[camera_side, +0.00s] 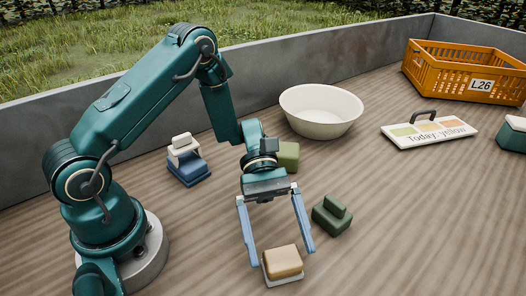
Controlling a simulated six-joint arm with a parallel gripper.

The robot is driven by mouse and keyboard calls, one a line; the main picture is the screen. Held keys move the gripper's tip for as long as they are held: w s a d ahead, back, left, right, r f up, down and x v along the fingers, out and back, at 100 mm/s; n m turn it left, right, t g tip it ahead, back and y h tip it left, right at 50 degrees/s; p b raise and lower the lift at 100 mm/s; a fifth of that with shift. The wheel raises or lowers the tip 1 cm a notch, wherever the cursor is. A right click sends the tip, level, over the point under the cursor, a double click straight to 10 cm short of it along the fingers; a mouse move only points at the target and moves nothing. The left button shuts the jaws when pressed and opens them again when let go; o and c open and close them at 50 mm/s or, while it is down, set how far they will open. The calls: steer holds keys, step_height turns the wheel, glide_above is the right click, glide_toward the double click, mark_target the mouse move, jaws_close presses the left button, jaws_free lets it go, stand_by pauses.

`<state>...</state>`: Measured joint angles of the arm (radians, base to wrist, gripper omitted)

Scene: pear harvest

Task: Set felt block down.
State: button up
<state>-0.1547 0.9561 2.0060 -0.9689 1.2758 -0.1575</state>
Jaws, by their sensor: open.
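A tan block with rounded edges (283,260) sits on a thin white base (284,281) at the front of the table. It looks like the felt block, though its material is hard to tell. My gripper (283,257) points down with its two blue fingers spread wide. One fingertip is on each side of the tan block, with gaps showing. Nothing is gripped. The underside of the block is hidden.
A dark green stepped piece (331,217) stands close to the right finger. An olive block (290,155) is partly hidden behind my wrist. A blue and white piece (189,170), a cream bowl (320,108), a sign (430,134) and an orange crate (440,74) stand farther back. The right front is clear.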

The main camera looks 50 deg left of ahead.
steer(key=v, duration=0.4)
steer(key=shift+a, duration=0.1)
steer(key=shift+a+r, duration=0.3)
steer(key=s+a+r+m+t+y, duration=0.7)
steer(key=a+r+m+t+y, duration=0.1)
steer(key=r+m+t+y, duration=0.2)
steer(key=shift+r+m+t+y, duration=0.3)
steer(key=shift+r+m+y, duration=0.25)
steer(key=shift+m+y, duration=0.95)
